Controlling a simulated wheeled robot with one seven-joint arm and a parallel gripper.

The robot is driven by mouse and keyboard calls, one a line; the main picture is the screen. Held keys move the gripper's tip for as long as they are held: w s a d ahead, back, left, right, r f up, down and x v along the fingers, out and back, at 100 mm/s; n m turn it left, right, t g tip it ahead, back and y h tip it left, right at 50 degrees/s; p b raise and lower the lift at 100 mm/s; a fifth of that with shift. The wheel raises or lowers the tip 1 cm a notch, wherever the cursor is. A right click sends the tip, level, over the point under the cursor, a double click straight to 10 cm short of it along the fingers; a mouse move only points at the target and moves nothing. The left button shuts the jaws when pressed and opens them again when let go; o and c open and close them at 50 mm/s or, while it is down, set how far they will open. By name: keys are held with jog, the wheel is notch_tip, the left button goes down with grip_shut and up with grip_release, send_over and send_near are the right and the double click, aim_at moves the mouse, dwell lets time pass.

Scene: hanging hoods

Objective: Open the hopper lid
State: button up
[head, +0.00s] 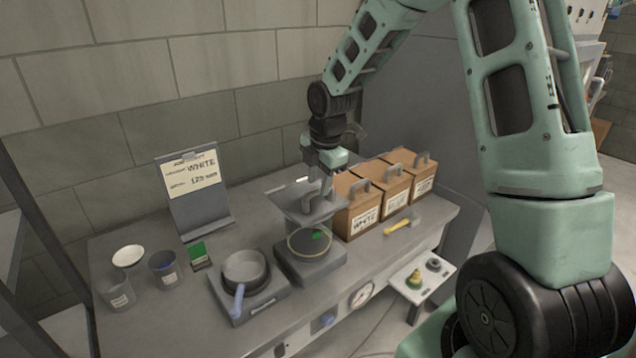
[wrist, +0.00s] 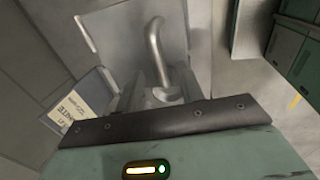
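A grey square hopper-like top (head: 300,203) stands above a round-topped grey unit on the bench in the head view. I take its flat upper panel to be the lid. The panel (wrist: 115,35) also shows in the wrist view, with a bent grey metal bar (wrist: 155,50) in front of it. My gripper (head: 322,195) points down at this top, close to or touching it. Its fingertips blend with the grey metal. I cannot tell whether they are open, or whether the bar is held.
Several brown boxes with grey handles (head: 366,208) stand close on the right, beside a yellow-handled tool (head: 398,228). A pan (head: 245,268) sits on the left unit. Cups (head: 164,268) and a sign reading WHITE (head: 193,175) are further left. A block wall is behind.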

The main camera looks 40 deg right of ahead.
jog(key=shift+w+f, duration=0.15)
jog(key=shift+f, duration=0.7)
